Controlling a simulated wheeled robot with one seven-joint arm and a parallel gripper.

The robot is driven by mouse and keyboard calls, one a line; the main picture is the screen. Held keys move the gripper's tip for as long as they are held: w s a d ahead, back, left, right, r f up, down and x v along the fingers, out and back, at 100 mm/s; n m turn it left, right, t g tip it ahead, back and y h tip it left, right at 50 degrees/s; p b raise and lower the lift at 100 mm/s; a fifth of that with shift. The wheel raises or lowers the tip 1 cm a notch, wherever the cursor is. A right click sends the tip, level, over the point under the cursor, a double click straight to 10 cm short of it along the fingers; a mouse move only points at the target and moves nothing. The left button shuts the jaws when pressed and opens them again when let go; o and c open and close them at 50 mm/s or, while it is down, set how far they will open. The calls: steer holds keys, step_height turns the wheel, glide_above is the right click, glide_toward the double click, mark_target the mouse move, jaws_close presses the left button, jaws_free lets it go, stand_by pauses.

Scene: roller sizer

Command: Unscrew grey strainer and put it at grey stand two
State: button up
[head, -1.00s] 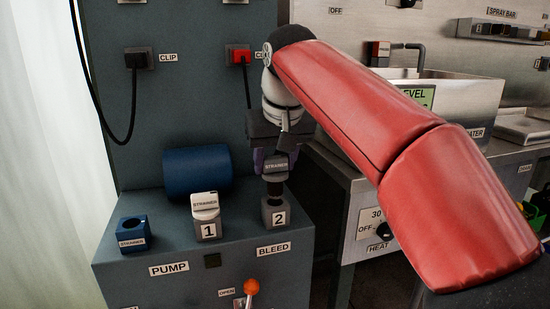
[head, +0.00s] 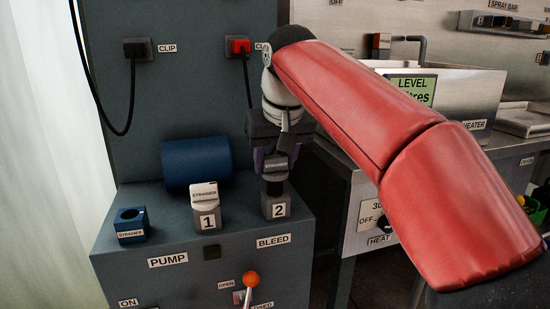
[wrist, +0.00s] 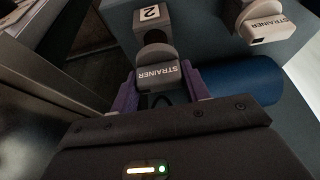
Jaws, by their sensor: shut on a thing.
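My gripper (head: 274,158) is shut on the grey strainer (head: 276,166), a labelled grey block with a dark round lower part. The purple fingers sit on both sides of it in the wrist view, where the strainer (wrist: 157,76) shows clearly. The strainer is upright above grey stand two (head: 276,208), a small grey block marked 2. The dark lower part reaches down to the stand's top and seems to be partly in it; how deep is hidden. Stand two also shows in the wrist view (wrist: 150,16).
Grey stand 1 (head: 207,219) stands to the left with a pale strainer (head: 204,192) on it. Further left is a blue holder (head: 131,227) with an open hole. A blue cylinder (head: 196,166) lies behind. An orange-knobbed lever (head: 250,280) is on the front.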

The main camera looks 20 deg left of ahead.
mark_target(276, 169)
steer(key=shift+f+b, duration=1.4)
steer(key=shift+f, duration=0.55)
steer(key=o, duration=1.2)
steer(key=shift+o, duration=0.2)
steer(key=shift+r, duration=0.1)
steer(key=p+v, duration=0.2)
steer(key=v, duration=0.5)
steer(key=shift+s+r+p, duration=0.15)
steer(key=shift+r+p, duration=0.15)
steer(key=shift+p, duration=0.05)
